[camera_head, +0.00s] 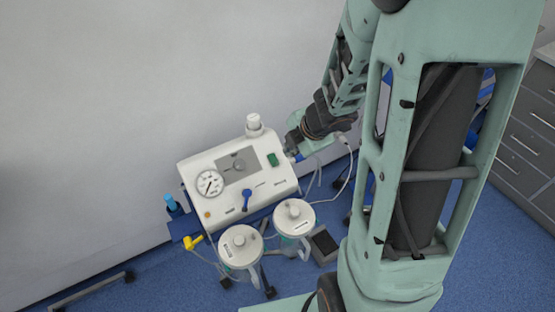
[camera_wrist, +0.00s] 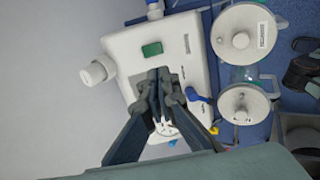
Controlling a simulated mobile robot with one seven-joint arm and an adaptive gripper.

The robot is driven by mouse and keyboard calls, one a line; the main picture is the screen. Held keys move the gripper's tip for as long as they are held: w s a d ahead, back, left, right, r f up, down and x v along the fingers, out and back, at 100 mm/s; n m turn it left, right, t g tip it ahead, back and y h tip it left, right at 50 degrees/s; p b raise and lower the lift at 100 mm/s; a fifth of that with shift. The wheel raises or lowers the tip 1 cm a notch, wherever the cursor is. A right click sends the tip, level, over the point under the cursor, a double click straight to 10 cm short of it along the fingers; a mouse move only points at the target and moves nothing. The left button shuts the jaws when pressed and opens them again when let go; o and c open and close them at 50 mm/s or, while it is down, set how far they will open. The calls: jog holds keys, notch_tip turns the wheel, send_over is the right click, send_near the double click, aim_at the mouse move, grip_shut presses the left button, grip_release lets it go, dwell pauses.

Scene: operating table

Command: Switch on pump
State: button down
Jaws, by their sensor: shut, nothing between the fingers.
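The pump (camera_head: 225,207) is a white box with a sloped front panel. A green rocker switch (camera_head: 272,159) sits near the panel's upper right corner. A round gauge (camera_head: 209,184), a grey plate with a knob and a blue lever (camera_head: 246,200) share the panel. My gripper (camera_head: 292,145) is beside the pump's right edge, close to the switch. In the wrist view my gripper (camera_wrist: 159,82) is shut and empty, its fingertips over the panel just below the green switch (camera_wrist: 151,49). The fingers hide part of the panel. I cannot tell whether they touch it.
Two lidded canisters (camera_head: 240,245) (camera_head: 294,217) hang in front of the pump. A white cylindrical cap (camera_head: 254,124) rises behind it. Tubes run along its right side. The wall (camera_head: 90,110) is close behind. Grey drawers (camera_head: 530,135) stand at the far right.

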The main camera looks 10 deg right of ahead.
aim_at(276, 164)
jog(key=b+x, duration=0.8)
jog(key=x, duration=0.4)
jog(key=shift+w+f, duration=0.1)
jog(key=shift+f, duration=0.3)
jog(key=shift+w+a+f+b, duration=0.15)
jog(key=shift+w+f+b, duration=0.2)
jog(key=shift+f+b, duration=0.15)
jog(key=shift+f, duration=0.45)
jog(key=shift+r+b, duration=0.1)
jog(key=shift+b, duration=0.2)
